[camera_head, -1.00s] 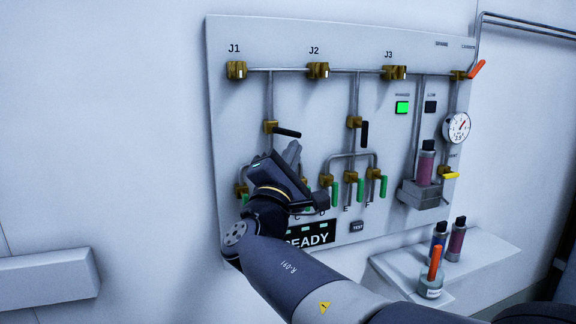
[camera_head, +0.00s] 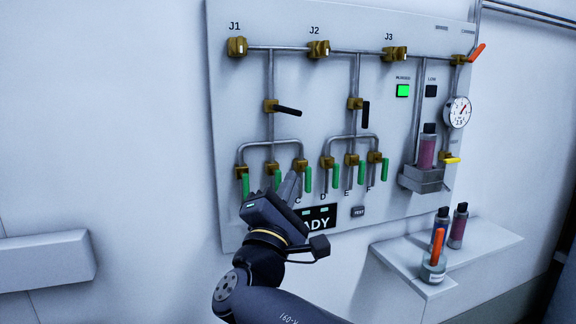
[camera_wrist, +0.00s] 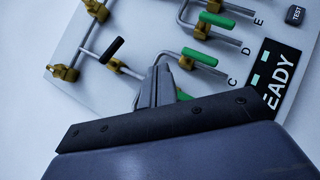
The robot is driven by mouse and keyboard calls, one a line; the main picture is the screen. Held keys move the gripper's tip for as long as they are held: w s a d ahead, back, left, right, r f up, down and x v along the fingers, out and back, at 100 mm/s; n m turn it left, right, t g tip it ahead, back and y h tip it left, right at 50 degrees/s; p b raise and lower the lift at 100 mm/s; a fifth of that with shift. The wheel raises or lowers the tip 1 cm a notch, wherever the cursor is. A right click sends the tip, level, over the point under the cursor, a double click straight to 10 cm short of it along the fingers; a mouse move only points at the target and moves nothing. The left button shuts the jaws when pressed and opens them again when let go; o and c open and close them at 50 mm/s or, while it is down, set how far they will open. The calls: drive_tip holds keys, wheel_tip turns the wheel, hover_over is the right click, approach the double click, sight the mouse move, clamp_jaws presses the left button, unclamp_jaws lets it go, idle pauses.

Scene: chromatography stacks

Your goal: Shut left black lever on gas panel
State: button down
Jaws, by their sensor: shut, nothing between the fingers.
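The left black lever (camera_head: 288,111) sits on a brass valve (camera_head: 271,105) on the vertical pipe below J1. It sticks out to the right across the pipe, tilted slightly down. It also shows in the wrist view (camera_wrist: 112,49), left of and beyond my fingertips. My gripper (camera_head: 288,183) is shut and empty, in front of the lower panel, below the lever and apart from it. Its fingers show in the wrist view (camera_wrist: 158,88) near the green levers. The gas panel (camera_head: 235,95) is on the wall.
The right black lever (camera_head: 365,122) hangs down along its pipe. Several green levers (camera_head: 308,179) hang in the lower row, near my fingertips. A READY display (camera_head: 319,220) is partly covered by my gripper. A vial holder (camera_head: 423,179) and a shelf (camera_head: 490,242) with vials are right.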

drive_tip(key=shift+s+f, duration=0.9)
drive_tip(key=shift+s, duration=0.1)
drive_tip(key=w+r+p, duration=0.2)
drive_tip(key=w+r, duration=0.5)
drive_tip(key=s+a+r+m+g+p, duration=0.2)
drive_tip(key=a+p, duration=0.3)
drive_tip(key=p, duration=0.5)
drive_tip(key=s+a+r+m+g+p, duration=0.2)
drive_tip(key=a+m+p, duration=0.3)
drive_tip(key=p, duration=0.6)
drive_tip(key=shift+s+r+g, duration=0.3)
drive_tip(key=shift+s+g, duration=0.05)
drive_tip(key=shift+g, duration=0.55)
